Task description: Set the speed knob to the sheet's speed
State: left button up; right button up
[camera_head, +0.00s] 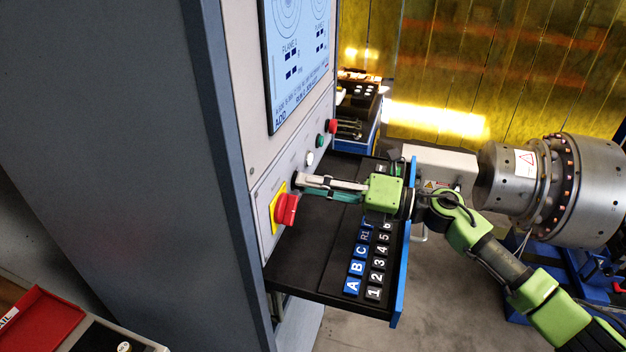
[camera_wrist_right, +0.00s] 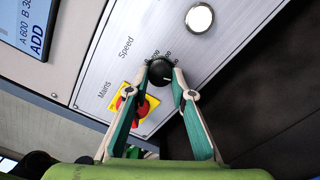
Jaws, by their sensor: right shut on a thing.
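The black speed knob (camera_wrist_right: 158,72) sits on the grey control panel under the printed word "Speed", with small numbers around it. Its white mark shows in the right wrist view, but the numbers are too small to read surely. My right gripper (camera_head: 299,181) reaches the panel from the right and is shut on the knob; in the right wrist view its fingertips (camera_wrist_right: 166,76) lie on either side of the knob. In the head view the fingers mostly hide the knob. I cannot pick out the speed sheet. My left gripper is not in view.
The red mains switch (camera_head: 286,209) on its yellow plate is close beside the knob. A white button (camera_head: 310,158), a green button (camera_head: 320,141) and a red button (camera_head: 331,126) follow along the panel. Below is a dark shelf (camera_head: 318,245) with lettered and numbered blocks.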

jog(key=o, duration=1.1)
jog(key=v, duration=1.2)
